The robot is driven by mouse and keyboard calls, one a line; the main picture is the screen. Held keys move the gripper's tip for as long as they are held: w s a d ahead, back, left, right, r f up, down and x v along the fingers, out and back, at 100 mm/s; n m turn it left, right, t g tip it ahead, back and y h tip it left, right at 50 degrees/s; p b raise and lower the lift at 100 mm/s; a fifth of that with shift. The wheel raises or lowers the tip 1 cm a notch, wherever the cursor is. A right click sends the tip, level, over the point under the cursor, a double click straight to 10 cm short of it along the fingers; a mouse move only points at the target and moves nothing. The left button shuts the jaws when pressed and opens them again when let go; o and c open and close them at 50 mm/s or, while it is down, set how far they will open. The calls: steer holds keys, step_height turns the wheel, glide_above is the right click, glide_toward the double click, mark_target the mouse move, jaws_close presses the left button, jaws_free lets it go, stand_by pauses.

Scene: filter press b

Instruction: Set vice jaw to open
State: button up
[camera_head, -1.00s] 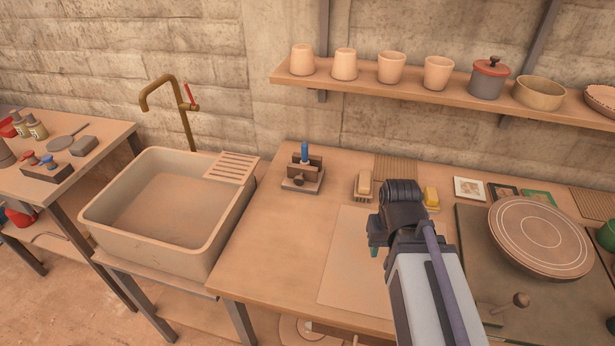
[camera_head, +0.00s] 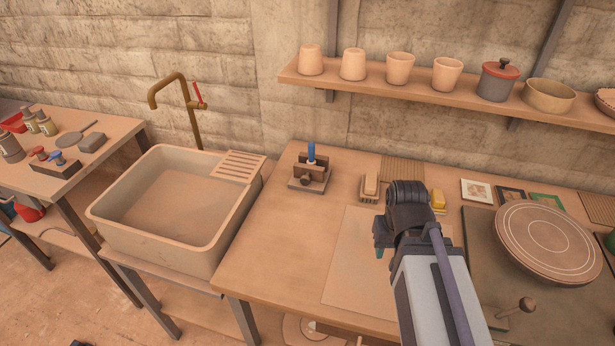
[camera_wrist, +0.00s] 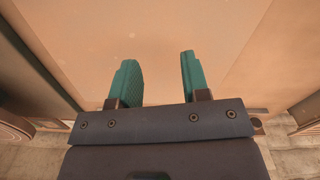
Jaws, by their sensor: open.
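The vice (camera_head: 308,174) is a small brown block device on a grey base. It stands on the wooden table, right of the sink. A blue upright piece (camera_head: 311,152) sticks up from between its jaws, and a dark round knob (camera_head: 305,181) shows on its front. How wide its jaws stand is too small to tell. My gripper (camera_wrist: 155,80) shows two teal fingers, apart and empty, over a pale surface in the wrist view. In the head view my arm hides most of the gripper; it is right of the vice and nearer the camera, not touching it.
A sink (camera_head: 175,215) with a brass tap (camera_head: 180,100) is left of the vice. Two brushes (camera_head: 370,187) and a round turntable (camera_head: 548,241) lie to the right. A shelf (camera_head: 420,102) with pots runs along the wall above. The table in front of the vice is clear.

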mark_target(304, 181)
steer(key=shift+o, duration=0.3)
